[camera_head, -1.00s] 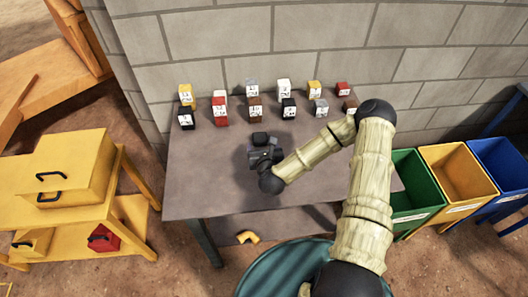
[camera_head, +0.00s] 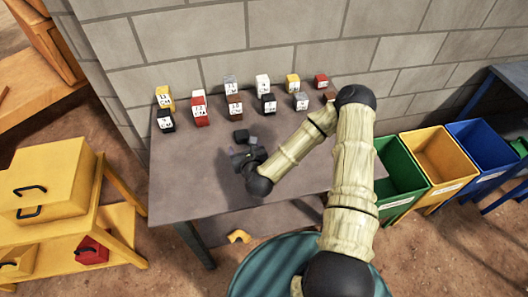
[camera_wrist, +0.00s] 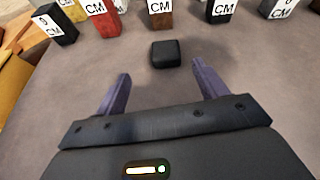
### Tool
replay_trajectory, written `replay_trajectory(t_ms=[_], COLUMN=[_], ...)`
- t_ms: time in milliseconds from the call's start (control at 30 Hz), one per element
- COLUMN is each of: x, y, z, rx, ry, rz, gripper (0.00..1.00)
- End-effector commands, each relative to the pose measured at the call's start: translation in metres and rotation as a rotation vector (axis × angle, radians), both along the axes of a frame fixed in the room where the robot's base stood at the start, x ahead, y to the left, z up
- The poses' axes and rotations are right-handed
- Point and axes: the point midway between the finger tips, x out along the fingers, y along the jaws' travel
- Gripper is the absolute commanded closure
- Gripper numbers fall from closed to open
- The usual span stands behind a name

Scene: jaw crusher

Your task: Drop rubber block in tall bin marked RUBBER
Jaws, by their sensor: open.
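A small black block (camera_head: 241,136) with rounded edges, which looks like rubber, lies alone on the grey table (camera_head: 185,185). In the wrist view the black block (camera_wrist: 165,53) lies just beyond the fingertips, between their lines and apart from them. My gripper (camera_head: 244,151) is low over the table, on the near side of the block. In the wrist view my gripper (camera_wrist: 160,75) has its two purple fingers spread with nothing between them. A green bin (camera_head: 396,184), a yellow bin (camera_head: 440,160) and a blue bin (camera_head: 480,150) stand right of the table. Their labels are too small to read.
Several labelled cubes stand in two rows at the table's back, including a white-and-red one (camera_head: 200,108) and a brown one (camera_head: 235,106). A block wall (camera_head: 190,60) rises behind. A yellow cart (camera_head: 50,180) stands left. The table's front left is clear.

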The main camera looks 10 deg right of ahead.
Motion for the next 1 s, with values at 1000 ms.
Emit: replay_trajectory(t_ms=[1000], x=[-0.106], y=[-0.038], z=[0.095], rx=[-1.735], ry=[0.148], rz=[1.706], gripper=[0.28])
